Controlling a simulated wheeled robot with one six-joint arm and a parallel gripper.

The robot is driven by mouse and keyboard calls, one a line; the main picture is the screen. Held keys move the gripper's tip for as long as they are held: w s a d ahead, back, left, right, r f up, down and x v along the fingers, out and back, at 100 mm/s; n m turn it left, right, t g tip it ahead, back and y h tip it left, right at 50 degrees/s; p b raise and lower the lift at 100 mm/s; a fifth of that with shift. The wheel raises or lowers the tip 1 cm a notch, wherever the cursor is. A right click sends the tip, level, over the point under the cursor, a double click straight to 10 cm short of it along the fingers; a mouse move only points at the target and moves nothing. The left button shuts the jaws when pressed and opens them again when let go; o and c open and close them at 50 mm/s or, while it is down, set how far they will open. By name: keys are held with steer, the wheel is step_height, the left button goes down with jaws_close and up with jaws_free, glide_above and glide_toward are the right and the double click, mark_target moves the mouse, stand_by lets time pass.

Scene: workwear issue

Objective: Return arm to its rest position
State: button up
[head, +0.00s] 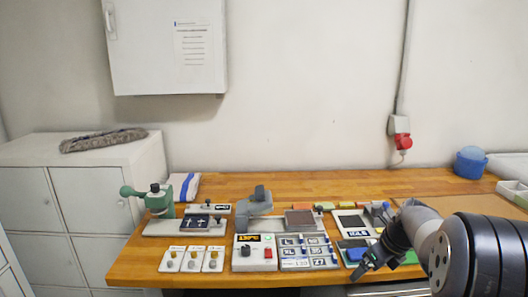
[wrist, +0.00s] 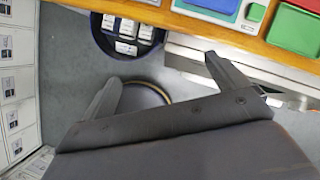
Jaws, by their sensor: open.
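My arm comes in from the right in the head view. My gripper (head: 362,271) hangs at the front edge of the wooden table (head: 290,182), near its right part. In the wrist view my gripper (wrist: 160,82) has its two dark fingers spread wide apart with nothing between them. Below and beyond the fingers are the grey floor (wrist: 65,65) and the table's front edge (wrist: 215,26).
A green hand press (head: 160,200), a white box with a red button (head: 254,252) and label tiles (head: 308,250) stand on the table. A dark round bin (wrist: 128,38) with white labelled pieces is on the floor. A wall cabinet (head: 165,45) hangs above.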

steer(key=s+a+f+n+g+p, duration=0.4)
steer(key=a+f+n+g, duration=0.3)
steer(key=n, duration=1.5)
steer(key=a+f, duration=0.3)
steer(key=f, duration=0.1)
steer(key=shift+s, duration=0.3)
steer(key=shift+s+n, duration=0.1)
steer(key=shift+n, duration=0.2)
